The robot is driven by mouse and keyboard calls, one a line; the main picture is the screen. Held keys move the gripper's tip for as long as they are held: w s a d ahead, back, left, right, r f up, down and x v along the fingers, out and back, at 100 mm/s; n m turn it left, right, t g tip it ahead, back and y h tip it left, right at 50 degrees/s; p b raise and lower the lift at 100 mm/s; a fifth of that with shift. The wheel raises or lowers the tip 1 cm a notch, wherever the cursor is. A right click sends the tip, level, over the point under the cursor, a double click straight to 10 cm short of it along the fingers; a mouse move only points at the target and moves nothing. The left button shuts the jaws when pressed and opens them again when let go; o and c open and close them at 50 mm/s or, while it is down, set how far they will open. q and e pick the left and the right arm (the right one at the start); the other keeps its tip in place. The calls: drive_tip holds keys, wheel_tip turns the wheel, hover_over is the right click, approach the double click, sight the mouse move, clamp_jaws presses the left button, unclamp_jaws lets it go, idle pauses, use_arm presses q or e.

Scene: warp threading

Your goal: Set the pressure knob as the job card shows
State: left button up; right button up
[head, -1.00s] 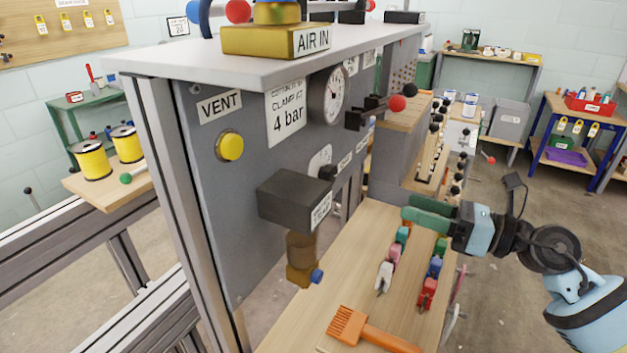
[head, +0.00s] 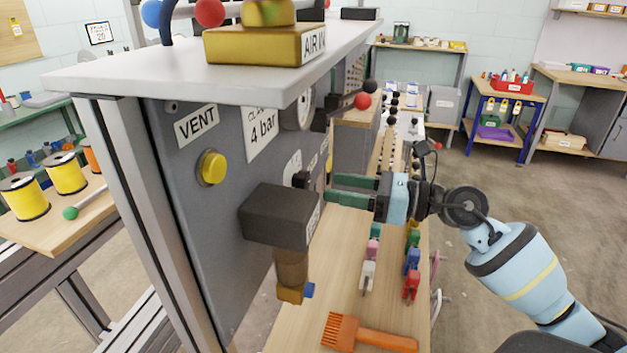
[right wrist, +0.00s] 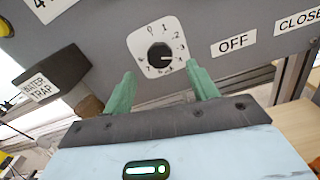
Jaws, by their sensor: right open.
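The pressure knob (right wrist: 160,55) is a round black knob on a white numbered dial (right wrist: 143,42) on the grey panel. Its pale mark points to the right in the right wrist view, a little below the 3; the exact setting is too small to read. In the head view the knob (head: 301,179) is partly hidden behind the water trap. The job card (head: 262,132) reads 4 bar. My right gripper (head: 328,188) is open, its green fingers pointing at the panel. In the right wrist view the fingertips (right wrist: 163,80) lie either side below the knob, apart from it. My left gripper is not in view.
The black water trap (head: 278,216) juts from the panel close left of the knob. A gauge (head: 304,110) and a red ball-ended lever (head: 362,101) sit above. Coloured clips and an orange brush (head: 366,334) lie on the wooden bench below. An OFF label (right wrist: 233,42) is right of the dial.

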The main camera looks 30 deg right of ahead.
sight(308, 182)
drive_tip(key=x, duration=0.4)
drive_tip(key=shift+r+p, duration=0.15)
drive_tip(key=shift+p, duration=0.25)
drive_tip(key=shift+w+a, duration=0.4)
drive_tip(key=shift+w, duration=0.1)
drive_tip(key=shift+w+a, duration=0.15)
